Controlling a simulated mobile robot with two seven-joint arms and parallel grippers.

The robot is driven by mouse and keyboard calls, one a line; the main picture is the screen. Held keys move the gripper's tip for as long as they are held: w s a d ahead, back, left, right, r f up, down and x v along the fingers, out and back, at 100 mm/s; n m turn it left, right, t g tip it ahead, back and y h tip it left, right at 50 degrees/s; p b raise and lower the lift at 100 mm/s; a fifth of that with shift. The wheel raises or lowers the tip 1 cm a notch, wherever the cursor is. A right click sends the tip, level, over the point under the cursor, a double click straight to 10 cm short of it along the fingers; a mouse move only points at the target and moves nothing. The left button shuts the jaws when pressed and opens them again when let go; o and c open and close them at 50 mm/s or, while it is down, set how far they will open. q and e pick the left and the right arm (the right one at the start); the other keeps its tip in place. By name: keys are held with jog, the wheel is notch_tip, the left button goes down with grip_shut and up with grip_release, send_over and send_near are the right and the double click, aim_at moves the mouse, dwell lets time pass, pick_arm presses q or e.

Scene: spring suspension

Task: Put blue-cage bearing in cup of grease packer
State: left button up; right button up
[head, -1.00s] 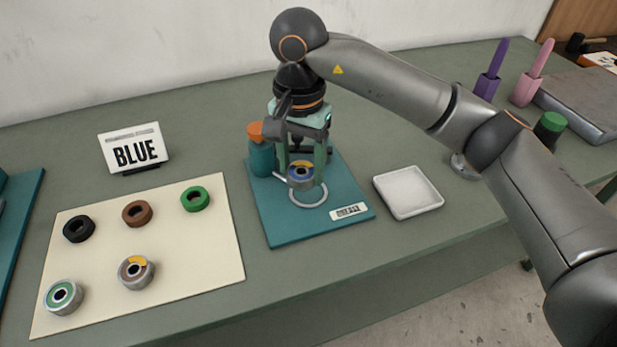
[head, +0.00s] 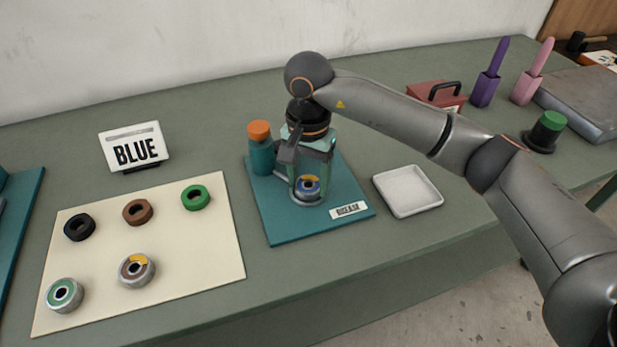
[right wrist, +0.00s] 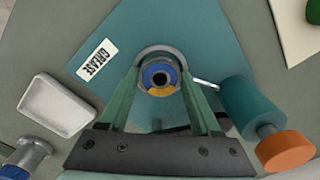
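The blue-cage bearing (head: 308,187), a metal ring with a blue cage and a yellow patch, is at the round cup of the grease packer's teal base (head: 283,226). My right gripper (head: 309,182) points down with its green fingers on both sides of the bearing, seemingly shut on it. The right wrist view shows the bearing (right wrist: 160,78) between the fingertips, within the cup's pale rim. How deep it sits is hard to tell. My left gripper is not in view.
A teal bottle with an orange cap (head: 260,148) stands close left of the gripper. A white tray (head: 408,191) lies to the right.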

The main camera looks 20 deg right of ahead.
aim_at(308, 184)
jog(key=o, duration=0.4)
jog(key=shift+r, duration=0.1)
notch_tip(308, 184, up, 12)
jog(key=shift+r, duration=0.15)
dwell(0.3)
